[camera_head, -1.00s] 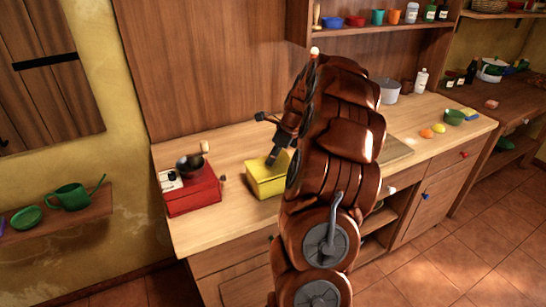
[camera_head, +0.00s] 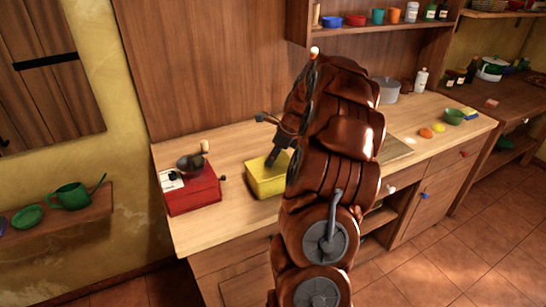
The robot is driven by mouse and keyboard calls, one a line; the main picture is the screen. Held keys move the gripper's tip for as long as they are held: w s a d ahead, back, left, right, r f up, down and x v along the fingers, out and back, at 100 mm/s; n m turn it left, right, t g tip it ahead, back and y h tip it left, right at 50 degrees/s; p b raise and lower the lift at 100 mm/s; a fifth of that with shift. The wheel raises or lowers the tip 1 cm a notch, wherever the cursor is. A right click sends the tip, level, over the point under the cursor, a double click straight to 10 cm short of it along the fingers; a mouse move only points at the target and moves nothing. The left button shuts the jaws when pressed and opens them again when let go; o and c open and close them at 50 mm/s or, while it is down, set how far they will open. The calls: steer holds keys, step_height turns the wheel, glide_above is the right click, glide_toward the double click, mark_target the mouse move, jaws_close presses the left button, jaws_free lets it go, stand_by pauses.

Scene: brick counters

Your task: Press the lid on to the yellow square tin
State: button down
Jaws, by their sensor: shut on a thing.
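The yellow square tin (camera_head: 268,187) stands upright on the wooden counter, left of my arm. The yellow lid (camera_head: 256,168) is at its top; the two share one colour and the seam between them is too small to make out. My gripper (camera_head: 272,160) points down at the top of the tin from above and is shut on the lid. Its fingertips are small and partly blurred into the yellow top. My arm hides the tin's right side, so I cannot tell whether the lid sits flush there.
A red box grinder (camera_head: 193,193) with a dark bowl stands left of the tin. The counter's front edge is close to the tin. Bare counter lies between the grinder and tin.

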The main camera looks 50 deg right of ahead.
steer(key=shift+c, duration=2.4)
jaws_free()
steer(key=shift+r, duration=0.1)
steer(key=shift+r+p, duration=1.75)
steer(key=shift+r, duration=1.7)
jaws_close()
steer(key=shift+f+b, duration=0.55)
steer(key=shift+f, duration=2.1)
